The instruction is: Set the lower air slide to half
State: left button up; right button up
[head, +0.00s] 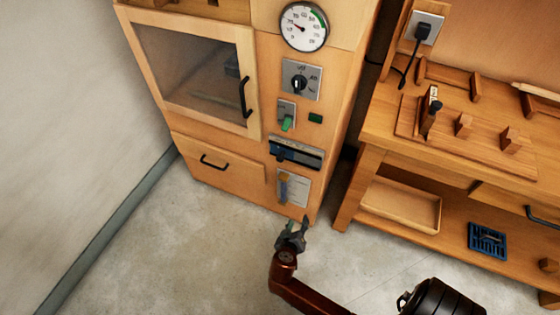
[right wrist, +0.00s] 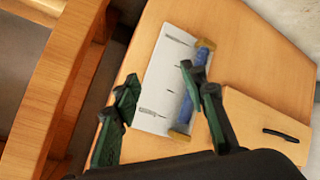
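The lowest plate (head: 293,188) on the wooden cabinet front is pale, with a blue upright piece (head: 283,187) along its left side. In the right wrist view this plate (right wrist: 160,75) carries dark marks, and the blue piece (right wrist: 189,100) lies between two brass-coloured ends. I cannot read the marks. My right gripper (head: 292,235) is just below and in front of the plate in the head view. In the wrist view its fingers (right wrist: 158,85) are spread and empty, one overlapping the blue piece in the picture. I cannot tell whether it touches. My left gripper is not in view.
A wooden bench (head: 375,140) stands close on the right.

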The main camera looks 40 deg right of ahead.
jog(key=w+r+m+h, duration=0.3)
jog(key=w+r+h, duration=0.1)
jog(key=w+r, duration=0.6)
jog(key=m+t+h, duration=0.1)
jog(key=m+h, duration=0.1)
jog(key=h, duration=0.1)
send_near(279, 160)
jog(key=d, duration=0.2)
jog(key=x, duration=0.4)
jog(key=b+x, duration=0.1)
jog(key=x, duration=0.1)
jog(key=shift+w+d, duration=0.15)
jog(key=shift+w, duration=0.3)
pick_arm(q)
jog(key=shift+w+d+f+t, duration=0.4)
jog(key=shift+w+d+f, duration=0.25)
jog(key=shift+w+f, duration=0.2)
pick_arm(e)
jog(key=shift+w+d, duration=0.1)
jog(key=shift+d, duration=0.2)
jog(key=shift+c, duration=0.3)
grip_shut()
